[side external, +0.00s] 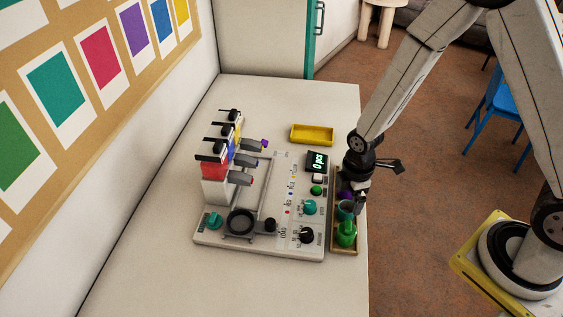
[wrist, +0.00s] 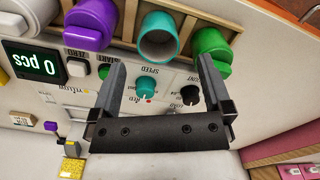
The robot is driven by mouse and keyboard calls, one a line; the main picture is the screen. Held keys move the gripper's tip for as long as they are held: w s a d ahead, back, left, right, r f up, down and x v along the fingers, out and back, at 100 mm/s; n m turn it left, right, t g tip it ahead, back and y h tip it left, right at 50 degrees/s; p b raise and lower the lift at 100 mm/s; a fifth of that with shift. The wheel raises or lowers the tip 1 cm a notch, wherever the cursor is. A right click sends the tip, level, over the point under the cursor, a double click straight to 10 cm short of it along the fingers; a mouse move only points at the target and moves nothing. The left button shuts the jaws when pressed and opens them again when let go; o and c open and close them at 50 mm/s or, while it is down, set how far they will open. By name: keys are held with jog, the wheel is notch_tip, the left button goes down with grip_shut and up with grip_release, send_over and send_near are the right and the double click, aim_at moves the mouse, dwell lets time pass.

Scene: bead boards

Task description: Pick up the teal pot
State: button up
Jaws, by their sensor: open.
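The teal pot (side external: 345,207) stands in a narrow tray (side external: 335,249) at the right edge of the machine, between a purple pot (side external: 345,195) and a green pot (side external: 346,234). In the wrist view the teal pot (wrist: 158,38) is an open-mouthed cup just beyond my fingertips, with the purple pot (wrist: 88,24) to its left and the green pot (wrist: 212,48) to its right. My gripper (wrist: 162,68) is open and empty, with its fingers spread wider than the teal pot. In the side view my gripper partly covers the pots.
The machine's panel (side external: 290,238) has a display (side external: 317,162), teal and black knobs, and a green button. Coloured hoppers (side external: 215,170) stand at its left. A yellow tray (side external: 312,134) lies behind it. The front of the table is clear.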

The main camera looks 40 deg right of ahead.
aim_at(347, 206)
jog(key=shift+f, duration=0.1)
jog(key=shift+w+f, duration=0.1)
jog(key=shift+f, duration=2.45)
jog(key=c, duration=1.3)
jog(key=shift+r, duration=0.2)
jog(key=shift+c, duration=0.2)
notch_tip(347, 206, up, 10)
jog(key=shift+f, duration=0.15)
